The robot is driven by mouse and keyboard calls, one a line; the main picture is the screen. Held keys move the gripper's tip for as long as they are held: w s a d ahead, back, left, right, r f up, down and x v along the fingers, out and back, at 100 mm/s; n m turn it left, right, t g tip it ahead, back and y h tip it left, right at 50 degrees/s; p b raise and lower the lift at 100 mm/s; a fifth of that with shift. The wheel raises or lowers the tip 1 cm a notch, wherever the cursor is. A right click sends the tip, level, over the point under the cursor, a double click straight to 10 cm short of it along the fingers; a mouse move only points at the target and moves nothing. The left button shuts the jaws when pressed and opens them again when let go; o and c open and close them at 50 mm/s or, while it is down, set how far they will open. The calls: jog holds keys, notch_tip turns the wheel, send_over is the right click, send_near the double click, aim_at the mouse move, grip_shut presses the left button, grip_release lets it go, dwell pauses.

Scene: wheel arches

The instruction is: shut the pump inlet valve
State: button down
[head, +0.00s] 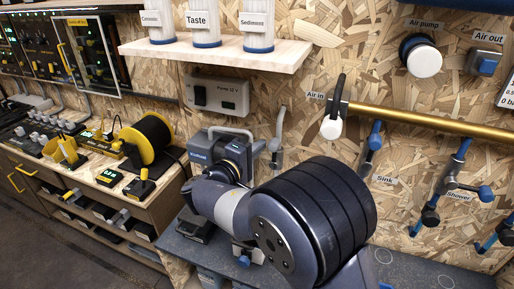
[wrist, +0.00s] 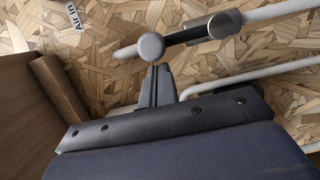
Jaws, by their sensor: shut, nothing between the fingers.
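A valve (wrist: 150,46) with a round grey end and a dark stubby lever sits on a pale pipe in the wrist view. It appears to be the grey fitting (head: 277,143) on the wall right of the pump (head: 221,150) in the head view; I cannot tell for certain that it is the pump inlet valve. The lever lies roughly along the pipe. My gripper (wrist: 157,70) is shut and empty, its fingertips just below the round end in the wrist picture. I cannot tell if they touch. In the head view my arm hides the fingers.
A brass pipe (head: 420,117) with a black-levered fitting runs to the right. A shelf (head: 220,50) with filters juts out above. Sink and shower valves (head: 450,180) stand right.

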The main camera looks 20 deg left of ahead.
aim_at(273, 149)
jog(key=shift+d+f+b, duration=0.1)
jog(key=shift+d+b, duration=0.05)
jog(key=shift+b, duration=0.35)
jog(key=shift+d+m+b, duration=0.1)
jog(key=shift+m+b, duration=0.2)
jog(key=shift+d+b, duration=0.1)
jog(key=shift+b, duration=0.25)
jog(key=shift+m, duration=0.3)
jog(key=d+m+g+b, duration=0.1)
jog(key=d+m+b, duration=0.1)
jog(key=b, duration=0.6)
jog(key=shift+s+d+m+y+b, duration=0.15)
jog(key=shift+d+m+y+b, duration=0.25)
jog(key=shift+m, duration=0.2)
jog(key=d+f+m+y+b, duration=0.3)
jog(key=d+m+b, duration=0.4)
jog(key=b, duration=1.4)
jog(key=f+m, duration=0.1)
jog(key=m, duration=0.1)
jog(key=shift+s+d+m+g, duration=0.25)
jog(key=shift+s+m+g, duration=0.05)
jog(key=shift+m+g, duration=0.1)
